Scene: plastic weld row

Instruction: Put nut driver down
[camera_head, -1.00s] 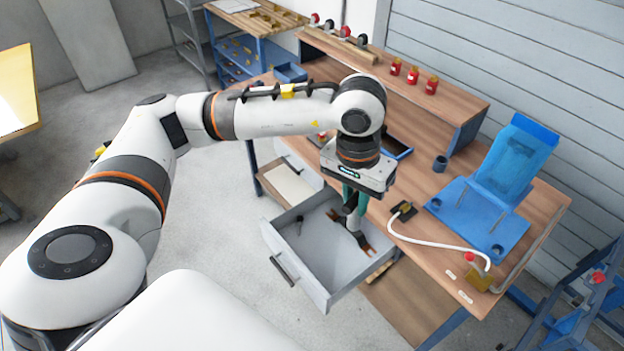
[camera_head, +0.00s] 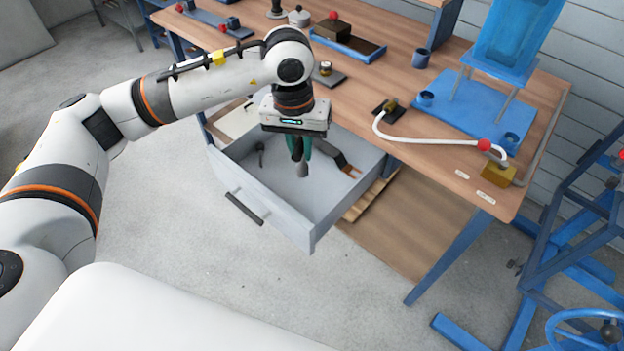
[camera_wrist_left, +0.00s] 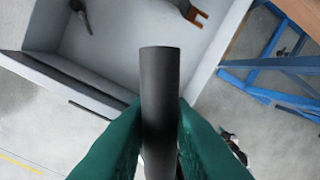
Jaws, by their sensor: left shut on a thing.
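My left gripper (camera_head: 301,154), with green fingers, points down over the open grey drawer (camera_head: 235,185). It is shut on the nut driver (camera_head: 302,169), whose dark grey cylindrical end shows below the fingers. In the left wrist view the nut driver (camera_wrist_left: 160,95) is a dark grey cylinder between the two green fingers (camera_wrist_left: 160,130). From these views I cannot tell how far it is above the drawer floor. The rest of the nut driver is hidden by the fingers. My right gripper is not in view.
In the drawer lie a small dark tool (camera_head: 261,153) at the left and a tool with a copper-coloured forked end (camera_head: 351,170) at the right. Bare floor shows between them. The wooden bench (camera_head: 440,110) stands behind, with a white hose (camera_head: 430,140) on it.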

